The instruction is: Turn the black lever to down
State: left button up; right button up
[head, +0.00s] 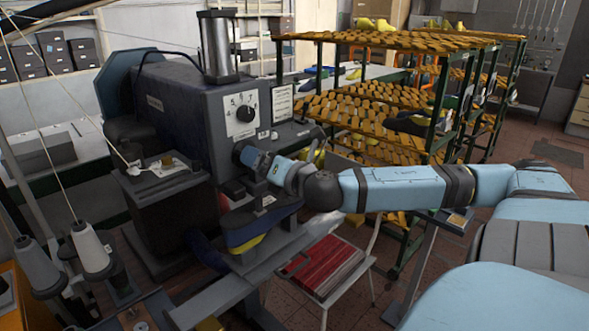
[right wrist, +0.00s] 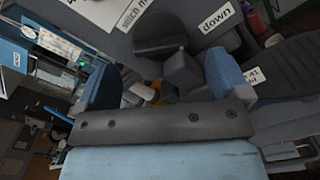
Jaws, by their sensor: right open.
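My right gripper (head: 252,160) reaches in from the right to the front of the dark machine (head: 185,110). In the right wrist view, its two blue-padded fingers (right wrist: 163,72) are spread wide. A black lever (right wrist: 182,70), with a dark rounded part behind it, shows in the gap between them, nearer the right-hand finger. I see no finger closed on it. A white label reading "down" (right wrist: 216,18) is on the panel beyond, up and to the right of the lever. In the head view the gripper hides the lever. My left gripper is not in view.
A black dial (head: 246,112) on a white plate sits above my gripper. A blue and yellow shoe piece (head: 250,232) is just below it. A red-seated chair (head: 325,268) stands below the arm.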

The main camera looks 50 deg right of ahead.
jog(key=s+a+p, duration=0.1)
jog(key=s, duration=0.7)
jog(key=shift+s, duration=0.4)
dwell(0.3)
